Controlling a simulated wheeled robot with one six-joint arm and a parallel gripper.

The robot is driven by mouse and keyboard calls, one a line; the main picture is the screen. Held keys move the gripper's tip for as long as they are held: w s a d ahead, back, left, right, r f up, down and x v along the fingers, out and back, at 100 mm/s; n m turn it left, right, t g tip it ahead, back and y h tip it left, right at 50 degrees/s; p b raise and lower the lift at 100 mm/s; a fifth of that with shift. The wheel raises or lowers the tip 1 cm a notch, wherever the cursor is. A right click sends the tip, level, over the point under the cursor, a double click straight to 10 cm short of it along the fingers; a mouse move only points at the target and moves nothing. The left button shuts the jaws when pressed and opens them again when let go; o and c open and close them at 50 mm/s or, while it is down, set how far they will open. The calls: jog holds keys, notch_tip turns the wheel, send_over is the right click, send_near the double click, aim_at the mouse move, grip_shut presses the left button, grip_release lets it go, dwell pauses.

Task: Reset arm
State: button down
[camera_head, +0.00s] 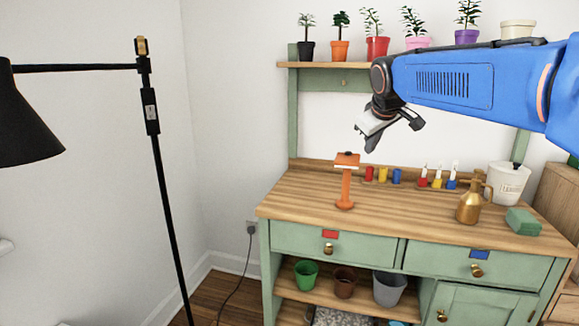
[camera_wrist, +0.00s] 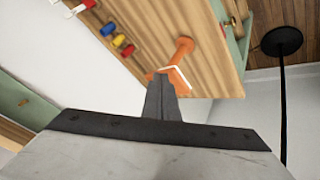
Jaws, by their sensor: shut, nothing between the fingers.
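My gripper (camera_head: 371,147) is in the air above the back of the wooden worktop in the head view, pointing down and to the left. In the wrist view its fingers (camera_wrist: 161,82) are together with nothing between them. My blue arm reaches in from the right. An orange stand (camera_head: 346,186) with a flat top is upright on the worktop, below and left of the gripper. The orange stand also shows in the wrist view (camera_wrist: 184,46), just beyond the fingertips, and its top is partly hidden by them.
A shelf (camera_head: 330,65) with potted plants is above. A black floor lamp (camera_head: 160,165) stands left.

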jog(key=s+d+f+m+g, duration=0.1)
jog(key=s+f+m, duration=0.1)
jog(key=s+f, duration=0.6)
jog(key=s+d+f+m+g, duration=0.1)
jog(key=s+f, duration=0.8)
jog(key=s, duration=0.9)
jog(key=s+d+f+m+g, duration=0.1)
jog(key=s+d+f+m, duration=0.1)
jog(key=s+f, duration=0.7)
jog(key=s+m, duration=0.1)
jog(key=s, duration=0.3)
jog(key=shift+f+y, duration=0.15)
jog(key=shift+y, duration=0.25)
